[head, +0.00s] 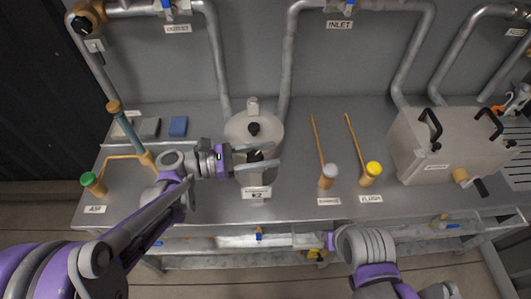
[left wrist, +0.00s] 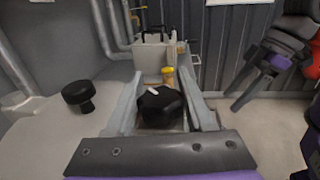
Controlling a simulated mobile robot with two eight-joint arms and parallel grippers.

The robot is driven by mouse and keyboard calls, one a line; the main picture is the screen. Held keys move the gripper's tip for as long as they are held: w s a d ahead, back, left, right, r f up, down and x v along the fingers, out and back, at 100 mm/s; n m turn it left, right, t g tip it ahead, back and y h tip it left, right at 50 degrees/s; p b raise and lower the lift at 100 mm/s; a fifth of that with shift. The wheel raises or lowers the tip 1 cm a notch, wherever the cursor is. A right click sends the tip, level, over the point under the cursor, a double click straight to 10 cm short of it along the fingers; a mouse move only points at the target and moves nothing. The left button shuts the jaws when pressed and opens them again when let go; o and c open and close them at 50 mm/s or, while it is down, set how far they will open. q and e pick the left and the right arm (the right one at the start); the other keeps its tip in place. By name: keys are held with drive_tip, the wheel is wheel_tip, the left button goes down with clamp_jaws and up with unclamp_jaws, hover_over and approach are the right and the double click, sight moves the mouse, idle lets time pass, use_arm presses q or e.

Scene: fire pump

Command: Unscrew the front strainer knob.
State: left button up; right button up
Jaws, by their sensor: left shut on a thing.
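The strainer (head: 240,132) is a pale grey rounded housing on the bench, with a numbered plate (head: 257,192) on its front. Its front knob (left wrist: 160,105) is black and faceted with a small white mark, and stands between the fingers of my left gripper (head: 262,157). The left gripper (left wrist: 160,108) reaches in from the left and is shut on this knob, one finger on each side. In the head view the fingers partly cover the knob. A second black knob (head: 254,129) sits behind it, outside the fingers. My right gripper (head: 310,241) is low, in front of the bench; its fingers are unclear.
Right of the strainer stand a white-capped (head: 328,170) and a yellow-capped (head: 373,168) valve with long orange rods. A grey box (head: 440,145) with black handles is farther right. A green-capped part (head: 88,179) stands at left. Pipes (head: 287,65) rise behind.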

use_arm(q)
drive_tip(key=shift+t, duration=0.3)
clamp_jaws()
drive_tip(key=n+t, duration=0.2)
drive_tip(key=shift+w+t+y+b, duration=0.15)
drive_tip(key=shift+t+y+b, duration=0.15)
drive_tip(key=shift+y+b, duration=0.1)
drive_tip(key=n+t, duration=0.1)
drive_tip(key=t+y, duration=0.1)
drive_tip(key=n+t, duration=0.1)
drive_tip(key=shift+w+a+n+y, duration=0.15)
drive_tip(key=shift+w+n+y, duration=0.1)
drive_tip(key=shift+n+y, duration=0.05)
drive_tip(key=shift+w+a+n+t+y, duration=0.1)
drive_tip(key=shift+w+n+t+y, duration=0.05)
drive_tip(key=shift+n+t+y, duration=0.6)
drive_tip(key=shift+w+a+n+t+y, duration=0.15)
drive_tip(key=shift+n+t+y, duration=0.45)
drive_tip(key=shift+t, duration=0.4)
drive_tip(key=shift+w+a+n+t+y, duration=0.1)
drive_tip(key=shift+w+n+t+y, duration=0.05)
drive_tip(key=shift+n+t+y, duration=0.6)
drive_tip(key=o, duration=1.3)
unclamp_jaws()
drive_tip(key=shift+c, duration=0.2)
